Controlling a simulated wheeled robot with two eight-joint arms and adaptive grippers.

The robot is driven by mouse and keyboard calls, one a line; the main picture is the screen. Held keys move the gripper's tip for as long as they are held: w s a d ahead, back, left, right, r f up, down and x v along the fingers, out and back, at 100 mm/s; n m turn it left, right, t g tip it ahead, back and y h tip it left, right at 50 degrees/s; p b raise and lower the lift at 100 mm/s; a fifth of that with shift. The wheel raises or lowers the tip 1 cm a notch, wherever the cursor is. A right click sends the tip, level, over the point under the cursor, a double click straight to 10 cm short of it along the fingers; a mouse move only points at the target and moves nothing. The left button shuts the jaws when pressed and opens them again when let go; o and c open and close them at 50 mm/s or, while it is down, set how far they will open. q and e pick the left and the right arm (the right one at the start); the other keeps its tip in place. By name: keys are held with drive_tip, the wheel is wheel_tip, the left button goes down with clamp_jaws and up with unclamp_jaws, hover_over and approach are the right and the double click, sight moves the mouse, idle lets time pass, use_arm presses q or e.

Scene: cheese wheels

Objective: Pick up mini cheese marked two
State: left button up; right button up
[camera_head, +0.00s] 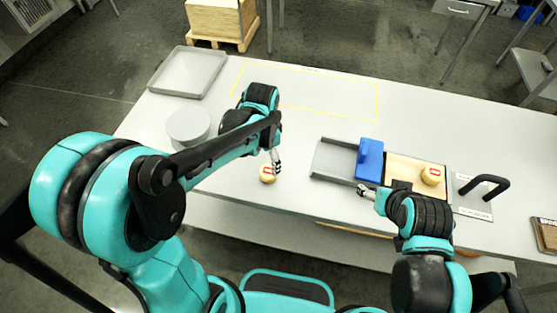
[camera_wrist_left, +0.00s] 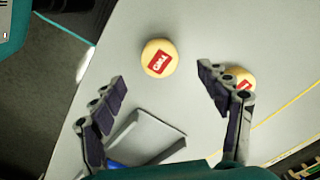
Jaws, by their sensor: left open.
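A small round yellow cheese (camera_head: 267,174) with a red label sits on the white table, just below my left gripper (camera_head: 277,161) in the head view. In the left wrist view, a cheese (camera_wrist_left: 159,58) with a red label that seems to read TWO lies beyond the open fingers of my left gripper (camera_wrist_left: 160,82), with nothing between them. Another labelled cheese (camera_wrist_left: 241,79) is partly hidden behind the right-hand finger there. A second cheese (camera_head: 432,175) stands on the pale board in the head view. My right gripper (camera_head: 364,191) is beside the board, too small to read.
A blue block (camera_head: 370,160) stands at the board's left end, and a black handle (camera_head: 484,187) at its right. A round grey container (camera_head: 188,127) and a grey tray (camera_head: 187,72) are at the table's left. The yellow-outlined area (camera_head: 376,105) looks mostly clear.

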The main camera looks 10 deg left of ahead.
sight(268, 171)
use_arm(q)
drive_tip(key=shift+w+d+f, duration=0.2)
drive_tip(key=shift+f, duration=0.1)
wheel_tip(268, 171, down, 8)
drive_tip(key=b, duration=0.3)
drive_tip(key=shift+r, duration=0.2)
drive_tip(key=shift+s+r, duration=0.1)
drive_tip(key=c, duration=1.3)
